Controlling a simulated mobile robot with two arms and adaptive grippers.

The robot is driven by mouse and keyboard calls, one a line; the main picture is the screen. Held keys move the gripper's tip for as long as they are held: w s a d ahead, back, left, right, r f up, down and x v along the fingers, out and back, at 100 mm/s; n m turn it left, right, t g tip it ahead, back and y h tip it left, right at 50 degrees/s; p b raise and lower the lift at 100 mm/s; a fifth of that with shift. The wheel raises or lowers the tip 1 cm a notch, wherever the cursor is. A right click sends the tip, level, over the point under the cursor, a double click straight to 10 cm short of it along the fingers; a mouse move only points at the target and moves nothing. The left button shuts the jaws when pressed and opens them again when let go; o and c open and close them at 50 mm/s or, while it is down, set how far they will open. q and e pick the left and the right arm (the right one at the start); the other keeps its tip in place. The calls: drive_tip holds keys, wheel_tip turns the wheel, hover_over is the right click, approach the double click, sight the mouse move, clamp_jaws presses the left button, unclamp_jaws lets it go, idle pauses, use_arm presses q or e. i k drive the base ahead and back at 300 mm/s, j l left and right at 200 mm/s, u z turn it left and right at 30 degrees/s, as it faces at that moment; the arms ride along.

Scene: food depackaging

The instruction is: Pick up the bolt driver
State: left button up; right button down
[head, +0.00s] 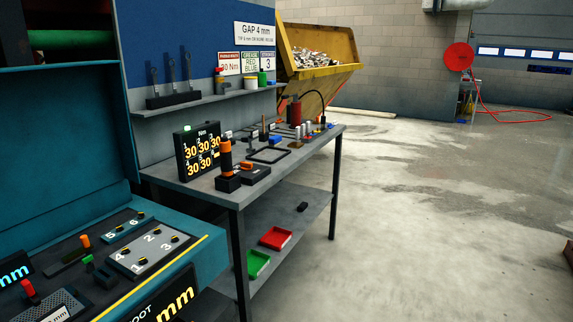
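An upright orange-and-black tool, which looks like the bolt driver (225,158), stands in a black base (228,183) at the near left end of the grey workbench (205,187). It is beside a black display (184,155) showing several yellow "30" readings. Neither of my grippers shows in the head view, so I cannot see their distance from the tool.
A teal machine (70,120) with numbered bolt plates fills the left. A shelf (205,101) hangs above the bench. Red (275,238) and green (258,263) trays lie on the lower shelf. The concrete floor (420,230) at right is mostly open.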

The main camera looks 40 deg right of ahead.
sight(224, 152)
drive_tip(key=z, duration=0.95)
